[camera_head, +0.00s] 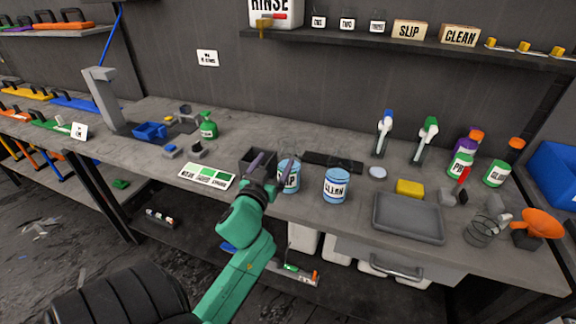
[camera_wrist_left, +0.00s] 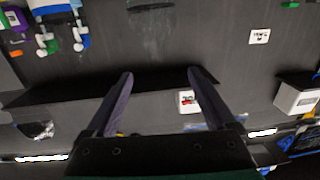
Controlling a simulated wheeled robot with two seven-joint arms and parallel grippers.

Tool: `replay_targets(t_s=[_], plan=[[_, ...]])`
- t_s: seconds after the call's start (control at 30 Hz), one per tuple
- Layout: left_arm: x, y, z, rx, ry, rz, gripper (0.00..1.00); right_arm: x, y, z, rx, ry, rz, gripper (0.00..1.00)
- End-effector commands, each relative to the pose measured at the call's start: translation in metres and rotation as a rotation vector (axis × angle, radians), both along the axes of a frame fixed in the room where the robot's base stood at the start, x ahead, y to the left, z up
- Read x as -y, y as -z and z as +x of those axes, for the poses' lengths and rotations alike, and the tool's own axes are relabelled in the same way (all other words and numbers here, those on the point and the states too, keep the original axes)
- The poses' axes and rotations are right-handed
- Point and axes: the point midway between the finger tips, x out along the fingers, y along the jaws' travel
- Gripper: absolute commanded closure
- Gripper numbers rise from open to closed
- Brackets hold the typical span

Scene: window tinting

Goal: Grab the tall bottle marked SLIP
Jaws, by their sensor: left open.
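A blue container whose partly covered label ends in "LIP" (camera_head: 291,180) stands on the workbench, partly behind my left gripper. A similar blue container marked CLEAN (camera_head: 335,186) stands just to its right. My left gripper (camera_head: 266,165) is over the bench front, beside the left container, with its two dark fingers apart. In the left wrist view the open fingers (camera_wrist_left: 162,76) have nothing between them. Two spray bottles, one with a blue head (camera_head: 386,122) and one with a green head (camera_head: 430,126), stand farther right; I cannot read their labels. My right gripper is out of view.
A wooden SLIP sign (camera_head: 409,31) and a CLEAN sign (camera_head: 460,36) sit on the shelf. The bench between is partly clear.

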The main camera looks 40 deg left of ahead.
Motion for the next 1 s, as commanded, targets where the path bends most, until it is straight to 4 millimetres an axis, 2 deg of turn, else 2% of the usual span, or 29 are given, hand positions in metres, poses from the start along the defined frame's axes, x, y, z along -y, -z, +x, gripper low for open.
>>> replay_targets(t_s=[0.17,0.3,0.4,0.57,0.8,1.0], plan=[[-0.010,-0.012,0.025,0.038,0.013,0.013,0.11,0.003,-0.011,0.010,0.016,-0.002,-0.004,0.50],[-0.025,-0.012,0.060,0.036,0.012,0.009,0.11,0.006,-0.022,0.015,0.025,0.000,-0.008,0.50],[-0.032,-0.010,0.079,0.036,0.013,0.008,0.11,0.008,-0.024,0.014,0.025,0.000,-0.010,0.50],[-0.039,-0.008,0.095,0.035,0.013,0.007,0.11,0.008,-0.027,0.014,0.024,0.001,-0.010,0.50],[-0.055,-0.005,0.131,0.034,0.012,0.007,0.11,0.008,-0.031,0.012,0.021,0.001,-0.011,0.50],[-0.057,-0.004,0.136,0.032,0.013,0.008,0.11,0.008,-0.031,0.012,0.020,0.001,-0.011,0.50]])
